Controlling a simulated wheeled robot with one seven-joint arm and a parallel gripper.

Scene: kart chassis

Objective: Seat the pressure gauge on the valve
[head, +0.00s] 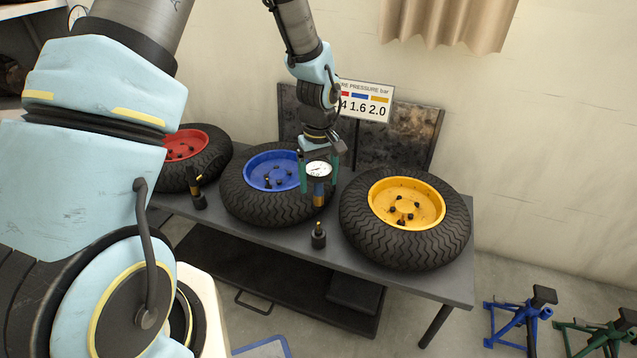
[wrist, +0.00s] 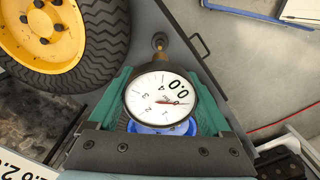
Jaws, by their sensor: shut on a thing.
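The pressure gauge (head: 319,170) has a round white dial, and a stem hangs below it with a blue band and brass. My gripper (head: 319,172) is shut on the gauge, its green fingers on either side of the dial. In the wrist view the gauge (wrist: 160,98) faces the camera and shows 0.0. A brass-tipped valve on a black base (head: 318,236) stands at the table's front edge, below the gauge. In the head view a small gap shows between stem and valve. In the wrist view the valve (wrist: 159,41) appears just beyond the stem; contact there is unclear.
The grey table (head: 400,279) bears a red-rimmed wheel (head: 186,146), a blue-rimmed wheel (head: 262,172) and a yellow-rimmed wheel (head: 407,203). Another brass-tipped post (head: 197,191) stands at left. A pressure sign (head: 366,101) stands behind. Jack stands (head: 520,318) are on the floor at right.

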